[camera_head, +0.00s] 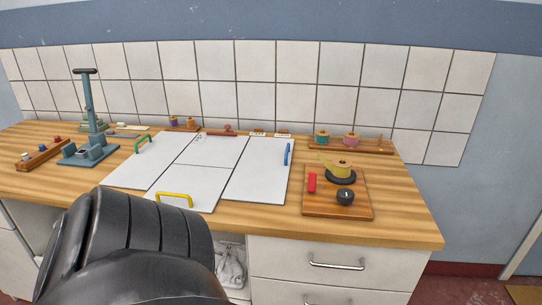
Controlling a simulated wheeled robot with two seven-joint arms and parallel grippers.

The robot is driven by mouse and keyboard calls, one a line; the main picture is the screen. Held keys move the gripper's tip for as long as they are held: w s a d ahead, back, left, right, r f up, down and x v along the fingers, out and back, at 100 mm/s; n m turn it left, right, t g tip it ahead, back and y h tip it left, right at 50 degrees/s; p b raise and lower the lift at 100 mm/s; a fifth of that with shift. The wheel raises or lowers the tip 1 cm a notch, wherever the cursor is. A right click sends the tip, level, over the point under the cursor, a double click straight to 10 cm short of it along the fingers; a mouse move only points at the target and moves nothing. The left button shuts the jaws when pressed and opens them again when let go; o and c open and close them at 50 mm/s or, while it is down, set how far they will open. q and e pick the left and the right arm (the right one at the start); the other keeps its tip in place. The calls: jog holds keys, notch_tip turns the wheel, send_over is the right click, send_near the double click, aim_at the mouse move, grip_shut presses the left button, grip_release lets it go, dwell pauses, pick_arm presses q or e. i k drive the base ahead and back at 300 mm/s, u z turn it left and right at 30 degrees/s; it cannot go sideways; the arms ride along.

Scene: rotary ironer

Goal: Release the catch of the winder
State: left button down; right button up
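A small wooden board (335,208) on the right part of the worktop looks like the winder, though I cannot be sure. On it a yellow spool-like part (340,169) with a thin arm sits on a black disc (341,178). A red upright piece (312,183) stands at the board's left side; it may be the catch, but its exact state is too small to tell. A round black knob (345,197) sits in front of the disc. Neither of my grippers is in view; only a thick dark link of my arm fills the lower left.
White panels (262,172) with green (143,144), yellow (174,200) and blue (288,154) handles lie left of the board. A teal press (88,150) stands further left. A rack with spools (350,145) is behind. Bare wood (405,215) lies right of the board.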

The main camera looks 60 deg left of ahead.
aim_at(313, 175)
jog(key=u, duration=0.85)
